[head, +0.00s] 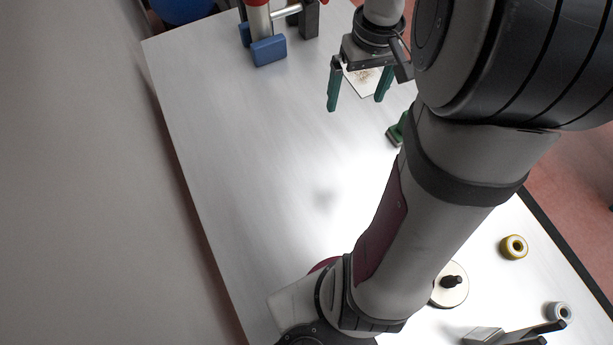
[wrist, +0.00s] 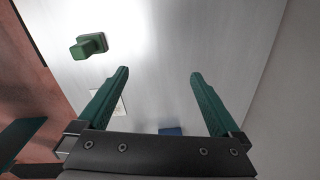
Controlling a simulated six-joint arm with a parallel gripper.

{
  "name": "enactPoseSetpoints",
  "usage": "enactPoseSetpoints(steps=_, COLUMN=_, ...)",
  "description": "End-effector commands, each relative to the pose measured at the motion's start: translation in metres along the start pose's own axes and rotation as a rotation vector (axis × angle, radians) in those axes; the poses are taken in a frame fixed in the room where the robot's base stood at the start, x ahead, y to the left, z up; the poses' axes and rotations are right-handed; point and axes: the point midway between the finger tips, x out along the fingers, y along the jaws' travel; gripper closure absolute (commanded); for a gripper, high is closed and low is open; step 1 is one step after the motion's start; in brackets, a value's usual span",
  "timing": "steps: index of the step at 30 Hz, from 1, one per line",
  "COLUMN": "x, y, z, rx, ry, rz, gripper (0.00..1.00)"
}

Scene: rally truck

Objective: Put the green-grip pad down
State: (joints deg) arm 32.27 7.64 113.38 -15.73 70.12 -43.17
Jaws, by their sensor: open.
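The green-grip pad (head: 396,134) sits on the white table, partly hidden behind my arm in the head view. In the wrist view the pad (wrist: 90,46) shows whole at the upper left, with a green block-shaped grip on a darker green base. My gripper (head: 356,101) is open, with green fingers spread over the table. In the wrist view my gripper (wrist: 160,73) has nothing between its fingers. The pad is outside the fingers, beyond the left fingertip and apart from it.
A pale card with a speckled patch (head: 364,82) lies near my gripper. A stand with blue blocks (head: 268,50) is at the far edge. A yellow roll (head: 514,247), a grey roll (head: 558,312) and a round disc with a black knob (head: 451,288) are at the lower right. The table's left-middle is clear.

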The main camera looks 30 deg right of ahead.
Motion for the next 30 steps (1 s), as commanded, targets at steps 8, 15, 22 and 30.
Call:
enactPoseSetpoints(steps=8, x=-0.006, y=-0.161, z=0.165, rx=0.264, ry=-0.059, rz=-0.084, gripper=0.00)
enactPoseSetpoints(steps=15, x=-0.001, y=-0.167, z=0.184, rx=0.307, ry=-0.076, rz=-0.088, gripper=0.00)
enactPoseSetpoints(steps=22, x=-0.001, y=-0.167, z=0.184, rx=0.306, ry=-0.075, rz=-0.088, gripper=0.13)
enactPoseSetpoints(steps=30, x=-0.001, y=-0.167, z=0.183, rx=0.306, ry=-0.074, rz=-0.088, gripper=0.25)
